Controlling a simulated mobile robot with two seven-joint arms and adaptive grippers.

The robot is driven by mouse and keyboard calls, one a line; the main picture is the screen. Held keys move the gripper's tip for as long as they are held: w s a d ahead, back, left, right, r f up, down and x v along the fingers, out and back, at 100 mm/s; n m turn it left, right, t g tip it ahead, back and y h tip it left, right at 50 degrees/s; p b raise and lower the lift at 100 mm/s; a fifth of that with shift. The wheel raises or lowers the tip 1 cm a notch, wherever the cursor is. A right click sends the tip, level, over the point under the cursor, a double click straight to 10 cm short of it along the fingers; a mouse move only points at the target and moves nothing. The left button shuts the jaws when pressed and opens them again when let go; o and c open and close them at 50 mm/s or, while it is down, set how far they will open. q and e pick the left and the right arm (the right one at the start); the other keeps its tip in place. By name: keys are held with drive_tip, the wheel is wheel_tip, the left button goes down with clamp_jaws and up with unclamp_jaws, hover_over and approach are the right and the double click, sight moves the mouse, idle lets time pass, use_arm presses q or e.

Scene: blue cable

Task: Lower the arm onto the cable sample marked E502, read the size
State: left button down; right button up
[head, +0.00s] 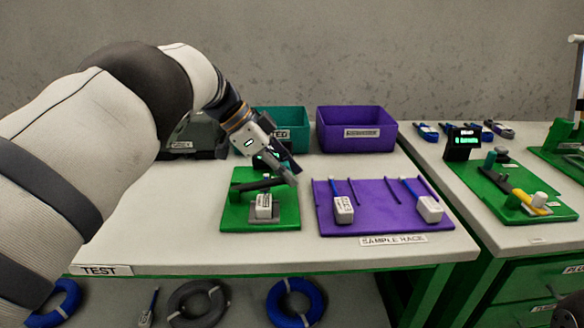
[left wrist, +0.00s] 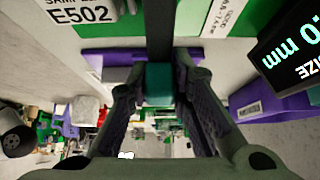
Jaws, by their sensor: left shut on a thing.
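My left gripper (head: 288,172) is at the gauge on a green plate (head: 232,216), at the test bench's middle. In the left wrist view it is shut on a teal block (left wrist: 160,84) at the end of the gauge's dark arm (left wrist: 160,30). The dark arm (head: 256,185) also shows in the head view, just behind a white-tagged sample (head: 264,206). A white tag (left wrist: 82,14) reading E502 shows in the left wrist view. The size display (left wrist: 292,45) is upside down there and cut off; only "0 mm" shows.
A purple sample rack (head: 375,218) with two tagged samples stands right of the gauge. Teal (head: 290,118) and purple (head: 356,130) bins stand behind. A second bench (head: 480,225) on the right bears another display and green plate. Cable coils lie on the shelf below.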

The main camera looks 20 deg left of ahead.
sight(256, 184)
use_arm(q)
drive_tip(key=shift+w+d+f, duration=0.1)
drive_tip(key=shift+d+f, duration=0.3)
drive_tip(key=shift+d, duration=0.1)
drive_tip(key=shift+f, duration=0.1)
drive_tip(key=c, duration=1.4)
unclamp_jaws()
drive_tip(key=shift+d, duration=0.1)
drive_tip(key=shift+c, duration=0.2)
drive_tip(key=shift+a, duration=0.25)
drive_tip(key=v, duration=1.1)
drive_tip(key=shift+a+r, duration=0.2)
drive_tip(key=shift+r, duration=0.15)
